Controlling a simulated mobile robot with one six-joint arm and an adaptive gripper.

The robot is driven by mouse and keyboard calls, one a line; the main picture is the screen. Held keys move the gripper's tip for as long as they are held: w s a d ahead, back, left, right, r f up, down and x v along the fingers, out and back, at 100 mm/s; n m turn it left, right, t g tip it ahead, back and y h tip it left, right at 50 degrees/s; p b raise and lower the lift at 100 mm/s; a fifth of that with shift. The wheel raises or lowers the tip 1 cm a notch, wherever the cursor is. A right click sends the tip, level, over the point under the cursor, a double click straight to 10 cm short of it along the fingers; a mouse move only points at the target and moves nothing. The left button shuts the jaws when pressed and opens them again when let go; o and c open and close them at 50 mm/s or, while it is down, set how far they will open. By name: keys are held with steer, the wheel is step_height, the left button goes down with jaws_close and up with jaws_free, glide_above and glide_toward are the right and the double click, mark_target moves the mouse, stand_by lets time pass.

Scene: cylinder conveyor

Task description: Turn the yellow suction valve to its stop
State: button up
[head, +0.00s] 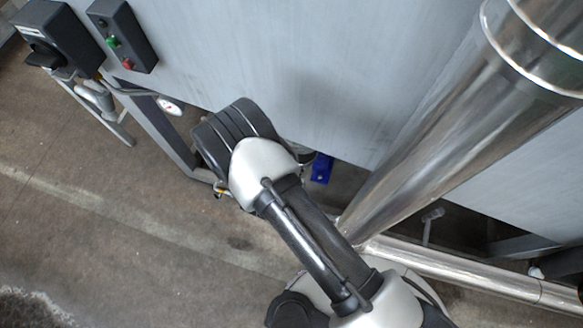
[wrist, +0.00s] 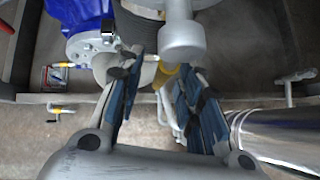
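In the wrist view my gripper (wrist: 160,75) has its two dark-padded fingers spread well apart. A yellow part (wrist: 168,76), perhaps the suction valve's handle, shows between the fingers near their tips, partly hidden behind a grey rounded fitting (wrist: 182,40). I cannot tell whether either finger touches it. Two smaller yellow-ended levers lie farther left, an upper one (wrist: 62,65) and a lower one (wrist: 58,108). In the head view my arm hides the gripper, and a small yellow bit (head: 220,189) shows beside the arm.
A blue flanged pump housing (wrist: 85,30) stands left of the fingers in the wrist view. A shiny steel pipe (wrist: 275,135) runs at the right. In the head view a large steel pipe (head: 440,130) slants beside my arm, and a control box (head: 122,35) hangs on the grey panel.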

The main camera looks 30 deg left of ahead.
steer(key=a+v, duration=0.1)
steer(key=v, duration=1)
steer(key=shift+d, duration=0.4)
